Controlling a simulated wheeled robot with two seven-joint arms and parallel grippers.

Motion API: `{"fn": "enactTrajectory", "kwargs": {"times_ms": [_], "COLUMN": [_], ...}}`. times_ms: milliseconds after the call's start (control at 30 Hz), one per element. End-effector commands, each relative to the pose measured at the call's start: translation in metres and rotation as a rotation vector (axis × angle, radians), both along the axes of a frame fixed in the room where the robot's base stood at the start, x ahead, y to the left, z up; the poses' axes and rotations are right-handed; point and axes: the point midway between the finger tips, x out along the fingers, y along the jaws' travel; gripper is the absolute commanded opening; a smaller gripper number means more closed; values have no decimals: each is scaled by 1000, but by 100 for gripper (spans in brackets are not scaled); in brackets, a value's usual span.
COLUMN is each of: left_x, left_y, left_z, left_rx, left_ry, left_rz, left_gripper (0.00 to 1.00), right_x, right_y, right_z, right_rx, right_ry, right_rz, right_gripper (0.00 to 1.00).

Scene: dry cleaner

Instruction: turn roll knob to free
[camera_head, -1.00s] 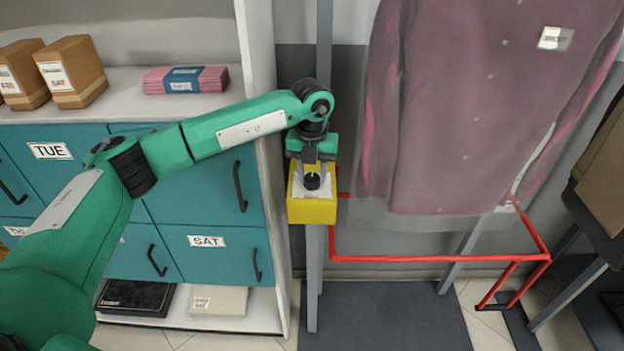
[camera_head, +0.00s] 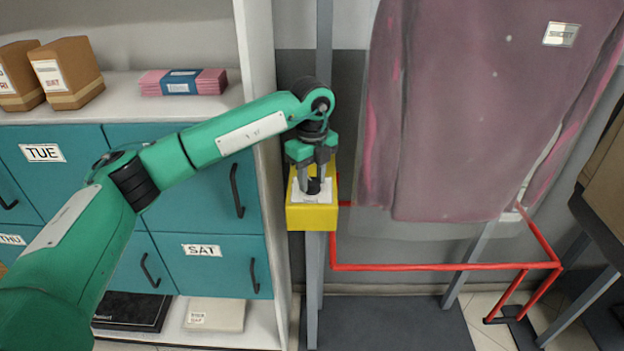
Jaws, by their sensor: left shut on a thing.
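The roll knob (camera_head: 313,187) is a small black knob on a white plate on top of a yellow box (camera_head: 312,217). The box is fixed to a grey post. My left gripper (camera_head: 313,178) comes down from above, with its grey fingers on either side of the knob and shut on it. The fingers partly hide the knob, and I cannot read its setting. My right gripper is not in view.
A red rail (camera_head: 440,267) runs right of the box. A mauve garment in clear film (camera_head: 470,120) hangs close beside my gripper. A white shelf unit (camera_head: 262,90) with teal drawers (camera_head: 200,210) stands on the left.

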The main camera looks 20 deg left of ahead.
Motion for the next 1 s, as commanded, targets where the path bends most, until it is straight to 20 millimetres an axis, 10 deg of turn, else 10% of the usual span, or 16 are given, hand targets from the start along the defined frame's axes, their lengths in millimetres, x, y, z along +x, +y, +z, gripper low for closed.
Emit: {"fn": "enactTrajectory", "kwargs": {"times_ms": [767,800,1000], "left_x": [0,0,0], "left_y": [0,0,0], "left_z": [1,1,0], "left_rx": [0,0,-1], "left_ry": [-1,-1,-1], "left_rz": [96,96,95], "left_gripper": [13,44,58], "right_x": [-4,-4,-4], "right_y": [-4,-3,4], "right_z": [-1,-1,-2], "right_rx": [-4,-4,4], "right_ry": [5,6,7], "right_rz": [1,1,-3], "right_gripper": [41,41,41]}}
